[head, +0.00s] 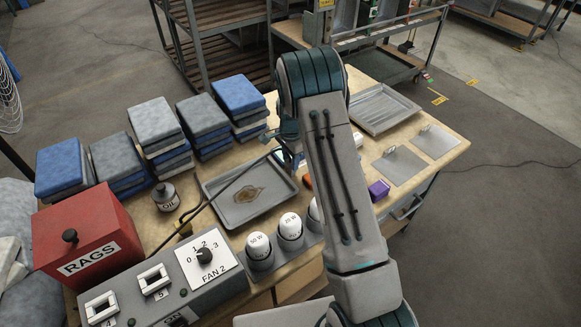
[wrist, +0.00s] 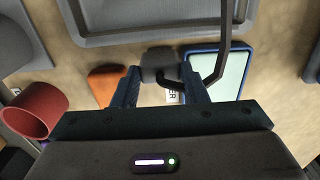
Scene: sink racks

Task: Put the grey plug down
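In the wrist view the grey plug (wrist: 160,64) sits between the tips of my gripper (wrist: 160,78). Both dark fingers close in on its sides, and it appears gripped. A dark cable (wrist: 224,45) runs from the plug, bends to the right and goes up out of the picture. The plug is above the wooden bench; I cannot tell how high. In the head view my arm hides the plug and most of my gripper. The cable (head: 222,187) shows there, crossing over the brown-stained tray (head: 262,210).
Near the gripper in the wrist view lie an orange object (wrist: 103,86), a blue-rimmed pale pad (wrist: 230,72) and a red cylinder (wrist: 36,108). In the head view, grey plates (head: 399,166), a purple box (head: 378,189) and an empty metal tray (head: 382,110) lie right of my arm.

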